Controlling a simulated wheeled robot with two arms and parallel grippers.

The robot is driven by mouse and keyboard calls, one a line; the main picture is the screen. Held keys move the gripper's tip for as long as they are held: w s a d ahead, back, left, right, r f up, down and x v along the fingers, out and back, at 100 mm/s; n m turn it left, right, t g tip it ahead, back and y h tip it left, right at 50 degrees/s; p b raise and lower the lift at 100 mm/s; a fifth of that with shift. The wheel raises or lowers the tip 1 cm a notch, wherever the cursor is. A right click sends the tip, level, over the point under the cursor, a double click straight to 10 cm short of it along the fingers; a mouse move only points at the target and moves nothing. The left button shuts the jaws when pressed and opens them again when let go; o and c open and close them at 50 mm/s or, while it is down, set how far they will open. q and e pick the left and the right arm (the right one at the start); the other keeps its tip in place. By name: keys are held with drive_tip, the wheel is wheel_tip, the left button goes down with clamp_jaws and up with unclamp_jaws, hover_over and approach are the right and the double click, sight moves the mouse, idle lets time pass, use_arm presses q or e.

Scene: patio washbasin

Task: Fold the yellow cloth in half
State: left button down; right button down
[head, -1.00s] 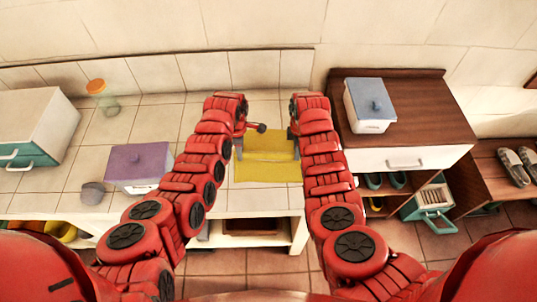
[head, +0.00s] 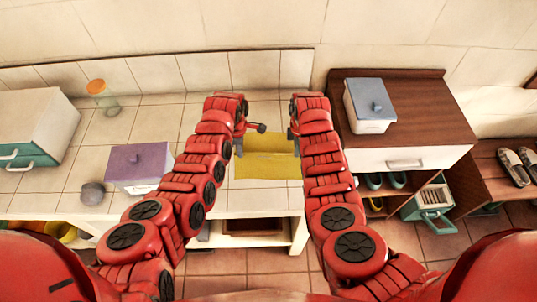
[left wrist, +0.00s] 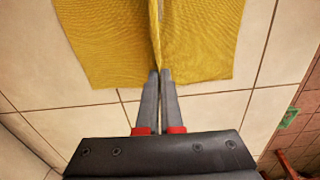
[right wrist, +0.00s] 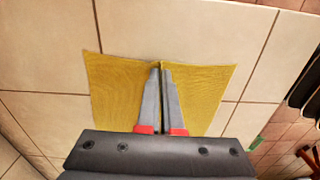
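The yellow cloth (head: 268,168) lies on the tiled counter between my two arms, with a crease running across it from left to right. My left gripper (head: 240,150) is at its left side. In the left wrist view, the left fingers (left wrist: 161,74) are closed on a raised ridge of the cloth (left wrist: 205,45) at its edge. My right gripper (head: 297,148) is at the cloth's right side. In the right wrist view, the right fingers (right wrist: 160,72) are closed with a small ridge of cloth (right wrist: 112,90) at their tips. The fingers hide part of the cloth there.
A purple-lidded box (head: 138,165) and a grey rounded object (head: 92,193) stand left on the counter. A blue-lidded box (head: 370,105) sits on the brown cabinet (head: 420,120) at right.

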use_arm(q)
drive_tip(key=shift+r, duration=0.1)
use_arm(e)
drive_tip(key=shift+r, duration=0.1)
